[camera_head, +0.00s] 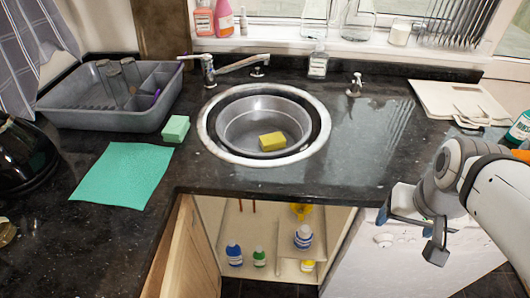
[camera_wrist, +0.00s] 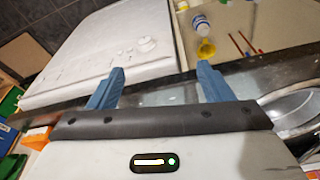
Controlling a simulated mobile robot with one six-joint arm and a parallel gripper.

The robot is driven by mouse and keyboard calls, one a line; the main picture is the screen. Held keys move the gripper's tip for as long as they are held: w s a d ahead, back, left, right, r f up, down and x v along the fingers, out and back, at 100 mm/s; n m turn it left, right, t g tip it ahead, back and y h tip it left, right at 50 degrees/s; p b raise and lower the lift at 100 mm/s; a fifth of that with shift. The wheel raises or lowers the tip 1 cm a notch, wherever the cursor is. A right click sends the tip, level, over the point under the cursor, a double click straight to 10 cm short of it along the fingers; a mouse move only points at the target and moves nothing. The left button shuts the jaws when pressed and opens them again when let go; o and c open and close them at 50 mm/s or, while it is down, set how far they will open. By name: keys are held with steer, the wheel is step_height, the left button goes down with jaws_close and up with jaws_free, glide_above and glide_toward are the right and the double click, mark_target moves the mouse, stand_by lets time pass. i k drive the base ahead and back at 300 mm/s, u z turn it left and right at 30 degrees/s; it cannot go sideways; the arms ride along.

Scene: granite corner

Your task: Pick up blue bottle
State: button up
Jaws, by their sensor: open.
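A blue bottle with a white band (camera_head: 234,254) stands upright at the left in the open cabinet under the sink. A second bottle, white and blue (camera_head: 303,237), stands farther right in the cabinet. A white and blue bottle also shows in the wrist view (camera_wrist: 200,24), beside a yellow item; it is probably the second one. My gripper (camera_head: 412,228) is open and empty, at the right above the white appliance front, outside the cabinet and well apart from both bottles. Its two blue fingers show in the wrist view (camera_wrist: 161,70) with nothing between them.
A small green bottle (camera_head: 259,257) stands close beside the blue one. A yellow item (camera_head: 300,210) and a yellow-topped bottle (camera_head: 308,265) are farther right. An open wooden door (camera_head: 190,255) bounds the cabinet's left, the white appliance (camera_head: 375,260) its right. The dark counter (camera_head: 350,180) overhangs it.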

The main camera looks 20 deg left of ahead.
mark_target(233, 251)
steer(key=u, duration=2.3)
steer(key=k, duration=0.65)
steer(key=z, duration=0.1)
